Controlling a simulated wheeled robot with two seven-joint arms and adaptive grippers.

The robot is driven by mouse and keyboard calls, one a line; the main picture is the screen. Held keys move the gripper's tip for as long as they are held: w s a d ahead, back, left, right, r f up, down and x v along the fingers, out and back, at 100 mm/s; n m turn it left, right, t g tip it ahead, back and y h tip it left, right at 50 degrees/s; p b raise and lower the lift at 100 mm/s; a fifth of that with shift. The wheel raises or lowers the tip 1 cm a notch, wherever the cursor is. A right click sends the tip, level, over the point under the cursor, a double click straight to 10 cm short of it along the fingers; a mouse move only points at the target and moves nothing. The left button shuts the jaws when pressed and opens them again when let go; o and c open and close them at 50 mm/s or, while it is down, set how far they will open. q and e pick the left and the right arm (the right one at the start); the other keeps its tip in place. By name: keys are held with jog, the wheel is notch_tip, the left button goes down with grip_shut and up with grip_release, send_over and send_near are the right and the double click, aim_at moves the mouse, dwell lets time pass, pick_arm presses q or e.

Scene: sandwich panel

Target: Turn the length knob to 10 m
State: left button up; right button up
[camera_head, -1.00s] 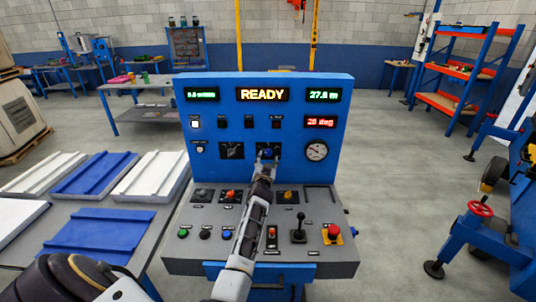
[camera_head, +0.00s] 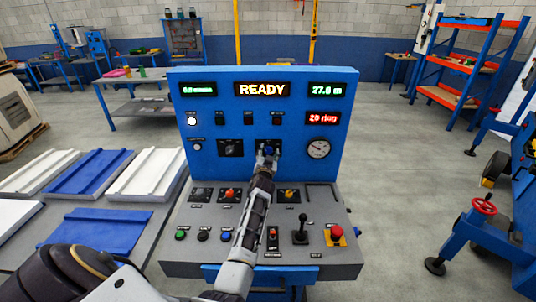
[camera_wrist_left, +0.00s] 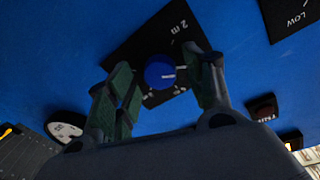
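The length knob (camera_wrist_left: 160,72) is a round blue knob on a black plate (camera_wrist_left: 138,50) on the upright blue panel. Its white pointer line points right in the left wrist view, and a "2 m" mark shows above it. My left gripper (camera_head: 266,153) is at the knob in the head view. In the left wrist view my left gripper (camera_wrist_left: 163,85) is open, with a finger on each side of the knob and visible gaps. Contact is not evident. The other scale marks are hidden or unreadable. My right gripper is out of view.
The panel display reads READY (camera_head: 262,89); a green display (camera_head: 327,89) reads about 27.6 m. A black knob plate (camera_head: 230,148) and a round gauge (camera_head: 317,148) flank the length knob. Below is a sloped desk with buttons, a joystick (camera_head: 301,232) and a red button (camera_head: 336,233).

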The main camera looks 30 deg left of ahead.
pick_arm(q)
jog(key=c, duration=0.9)
